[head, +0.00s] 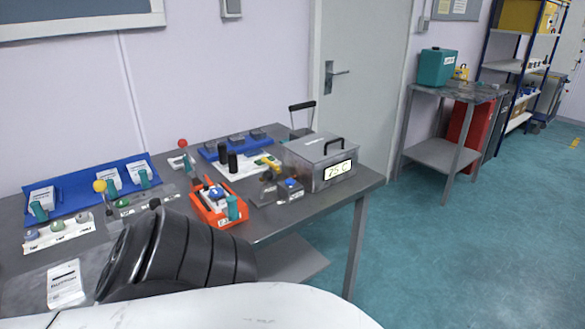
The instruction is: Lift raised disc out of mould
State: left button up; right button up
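No raised disc or mould can be made out for certain at this size. Small round pieces (57,226) in grey and green sit on a white labelled strip at the left of the grey bench (285,222). A grey fixture (140,200) with a yellow-knobbed lever (100,187) stands right of the strip. Another lever has a red knob (183,144). Neither gripper shows. A black ribbed arm part, apparently mine, covers the front of the bench and hides what lies behind it.
A blue tray (72,187) with white cards lies at the back left. An orange tray (221,212) holds small items at centre. A grey box labelled 75 C (310,168) stands at the right end. A side table (440,152) stands farther right; the teal floor (450,260) is clear.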

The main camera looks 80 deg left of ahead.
aim_at(214, 193)
jog(key=i, duration=0.85)
jog(key=u, duration=2.8)
